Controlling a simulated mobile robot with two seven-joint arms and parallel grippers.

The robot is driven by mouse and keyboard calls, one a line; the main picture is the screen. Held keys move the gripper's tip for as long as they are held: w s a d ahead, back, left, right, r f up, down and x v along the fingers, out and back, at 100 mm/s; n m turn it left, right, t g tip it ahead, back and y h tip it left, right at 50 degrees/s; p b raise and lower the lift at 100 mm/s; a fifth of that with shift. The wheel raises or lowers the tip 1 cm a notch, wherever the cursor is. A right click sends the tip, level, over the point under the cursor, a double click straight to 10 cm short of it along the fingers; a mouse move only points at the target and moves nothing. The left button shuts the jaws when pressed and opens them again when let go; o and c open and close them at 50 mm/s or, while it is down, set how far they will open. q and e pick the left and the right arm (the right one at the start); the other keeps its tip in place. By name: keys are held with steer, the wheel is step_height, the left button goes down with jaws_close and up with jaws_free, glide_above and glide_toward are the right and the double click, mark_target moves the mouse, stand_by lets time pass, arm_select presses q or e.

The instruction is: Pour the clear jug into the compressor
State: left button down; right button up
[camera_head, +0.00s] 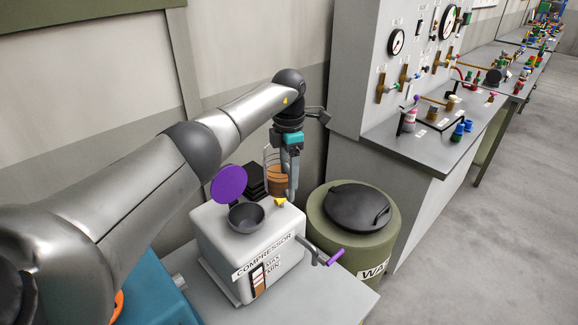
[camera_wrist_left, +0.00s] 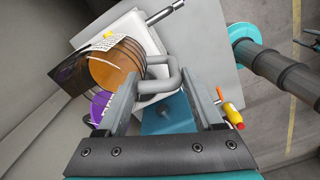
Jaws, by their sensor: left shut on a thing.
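The compressor (camera_head: 217,237) is a pale box with a dark funnel bowl (camera_head: 246,216) on top and a raised round purple lid (camera_head: 229,184) behind it. Its front sight glass (camera_head: 258,279), marked MAX and MIN, shows brown. My left gripper (camera_head: 292,188) is shut on the handle (camera_wrist_left: 158,78) of the clear jug (camera_head: 277,180). The jug holds brown liquid and looks roughly upright, behind and right of the funnel in the head view. In the left wrist view, the jug (camera_wrist_left: 118,66) partly hides the compressor. My right gripper is not in view.
A green drum (camera_head: 325,235) with a black lid (camera_head: 357,207) stands right of the compressor. A purple-handled lever (camera_head: 328,258) sticks out toward it. A gauge panel (camera_head: 398,75) and bench (camera_head: 437,157) are farther right. A blue box (camera_head: 155,292) is at the lower left.

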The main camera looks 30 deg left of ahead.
arm_select(q)
steer(key=shift+s+f, duration=0.15)
steer(key=shift+f+b, duration=0.4)
steer(key=shift+f, duration=0.2)
steer(key=shift+f+b, duration=0.55)
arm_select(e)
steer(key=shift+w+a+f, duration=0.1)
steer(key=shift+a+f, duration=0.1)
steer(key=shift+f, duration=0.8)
arm_select(q)
steer(key=shift+f, duration=0.2)
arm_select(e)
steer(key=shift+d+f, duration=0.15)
arm_select(q)
steer(key=shift+f+b, duration=0.75)
steer(key=shift+f, duration=0.1)
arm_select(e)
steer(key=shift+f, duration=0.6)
arm_select(q)
steer(key=shift+p, duration=0.35)
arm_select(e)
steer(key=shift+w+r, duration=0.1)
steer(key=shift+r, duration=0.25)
arm_select(q)
steer(key=shift+s+a+r+t+h+p, duration=0.25)
steer(key=shift+t+h+p, duration=0.15)
steer(key=shift+p, duration=0.7)
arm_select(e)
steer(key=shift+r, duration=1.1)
